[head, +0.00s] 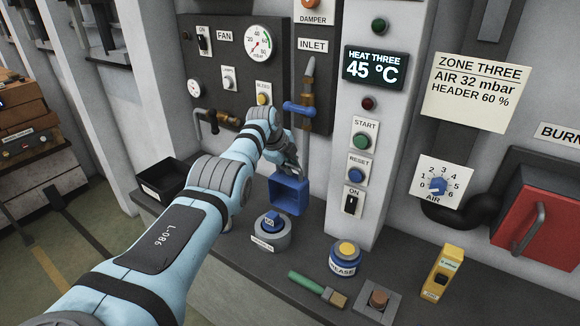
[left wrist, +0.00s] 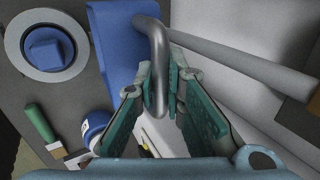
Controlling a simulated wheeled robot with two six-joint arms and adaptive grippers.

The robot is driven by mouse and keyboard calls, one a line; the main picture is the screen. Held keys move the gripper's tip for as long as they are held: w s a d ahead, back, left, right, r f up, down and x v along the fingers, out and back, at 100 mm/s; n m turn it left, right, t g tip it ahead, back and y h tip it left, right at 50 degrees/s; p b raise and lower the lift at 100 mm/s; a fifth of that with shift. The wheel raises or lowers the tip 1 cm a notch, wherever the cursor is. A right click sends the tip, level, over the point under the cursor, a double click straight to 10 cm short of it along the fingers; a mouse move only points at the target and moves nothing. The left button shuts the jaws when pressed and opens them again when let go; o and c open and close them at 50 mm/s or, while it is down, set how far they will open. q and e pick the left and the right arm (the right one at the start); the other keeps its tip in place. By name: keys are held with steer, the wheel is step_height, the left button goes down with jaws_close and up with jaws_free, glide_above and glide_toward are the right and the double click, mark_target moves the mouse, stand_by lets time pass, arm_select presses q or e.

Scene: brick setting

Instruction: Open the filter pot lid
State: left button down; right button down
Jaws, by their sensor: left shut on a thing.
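A blue box-like part (head: 289,197), which I take for the filter pot, is below the inlet pipe, near the shelf. In the left wrist view its blue face (left wrist: 118,50) is close to my fingers, with a curved metal handle (left wrist: 156,45) beside it. My left gripper (head: 291,158) is just above the blue part; it also shows in the left wrist view (left wrist: 161,88), its two green-padded fingers shut around the handle. I cannot tell the lid from the pot or how far it is open. My right gripper is not in view.
A blue-handled valve (head: 299,108) is above my gripper. A black tray (head: 163,180) lies left of it.

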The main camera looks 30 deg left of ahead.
arm_select(q)
steer(key=shift+r, duration=0.1)
steer(key=c, duration=1.6)
jaws_free()
steer(key=shift+c, duration=0.2)
steer(key=shift+s+a+r, duration=0.1)
steer(key=shift+s+r, duration=0.05)
steer(key=shift+r, duration=0.2)
steer(key=v, duration=1.1)
steer(key=shift+s, duration=0.15)
